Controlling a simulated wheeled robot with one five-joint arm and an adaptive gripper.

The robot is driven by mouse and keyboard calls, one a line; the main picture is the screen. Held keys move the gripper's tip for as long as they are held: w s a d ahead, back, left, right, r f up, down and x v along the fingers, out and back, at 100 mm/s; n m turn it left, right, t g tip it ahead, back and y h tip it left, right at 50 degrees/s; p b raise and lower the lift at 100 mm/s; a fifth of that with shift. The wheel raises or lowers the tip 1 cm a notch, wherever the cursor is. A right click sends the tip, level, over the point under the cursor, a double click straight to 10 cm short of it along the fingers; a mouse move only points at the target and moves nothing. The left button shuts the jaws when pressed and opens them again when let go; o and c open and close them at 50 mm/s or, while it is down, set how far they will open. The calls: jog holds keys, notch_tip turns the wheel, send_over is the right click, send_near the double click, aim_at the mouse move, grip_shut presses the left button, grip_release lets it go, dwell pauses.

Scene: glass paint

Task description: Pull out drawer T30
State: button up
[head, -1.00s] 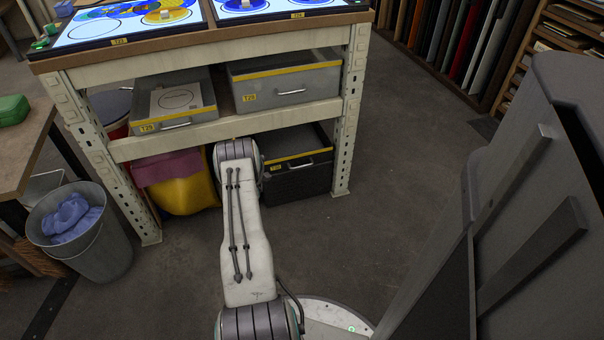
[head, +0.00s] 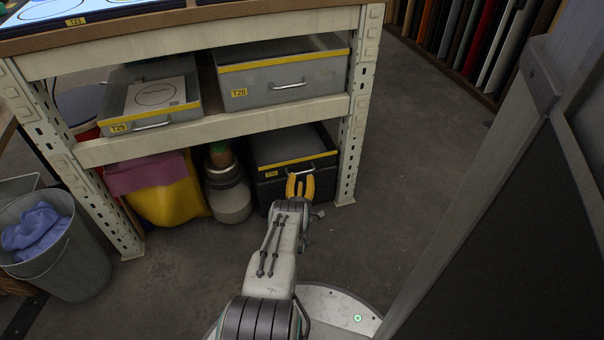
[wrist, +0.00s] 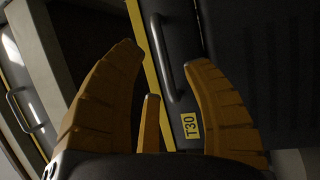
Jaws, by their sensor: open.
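Drawer T30 (head: 271,190) is a dark box with a yellow stripe along its top edge, low at the right of the shelf unit. Its metal handle (head: 300,171) is on the front face. My gripper (head: 300,180) has yellow fingers and is open right in front of that handle. In the wrist view, the handle (wrist: 172,60) appears beyond and between the spread fingers of my gripper (wrist: 168,62), next to the T30 label (wrist: 190,125). Nothing is held. Whether a finger touches the handle cannot be told.
Drawers T29 (head: 118,126) and T28 (head: 240,92) sit on the shelf above. A canister (head: 228,195) and a yellow bag (head: 172,200) stand left of T30. The shelf's right post (head: 352,130) is close on the right. A bucket (head: 60,265) stands at left; floor is clear at right.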

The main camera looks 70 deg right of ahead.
aim_at(302, 172)
jog(key=shift+b+x, duration=0.9)
jog(key=shift+x, duration=1.2)
jog(key=shift+c, duration=0.2)
grip_shut()
